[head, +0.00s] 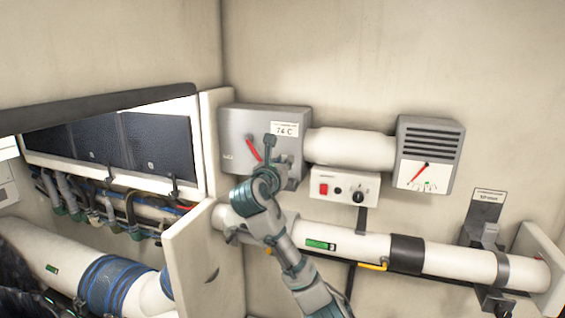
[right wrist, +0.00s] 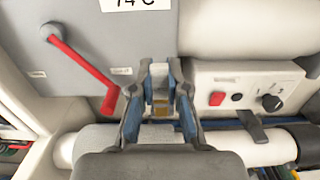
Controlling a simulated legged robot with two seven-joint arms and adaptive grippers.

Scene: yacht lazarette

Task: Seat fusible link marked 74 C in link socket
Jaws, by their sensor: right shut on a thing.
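My right gripper (head: 269,150) is in front of the lower right part of a grey wall box (head: 236,122). The box carries a white label (head: 285,129) that reads 74 C in the right wrist view. In that view my right gripper (right wrist: 158,75) is shut on a small brass-coloured piece (right wrist: 160,104), taken to be the fusible link. Its marking cannot be read, and the fingers hide most of it. The link socket cannot be made out; the gripper covers part of the box. My left gripper is not in view.
A red lever (right wrist: 82,70) on the box slants down close to the gripper's left. A white switch panel (head: 343,187) is to the right, and a white pipe (head: 365,244) runs below. A gauge box (head: 431,140) is farther right.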

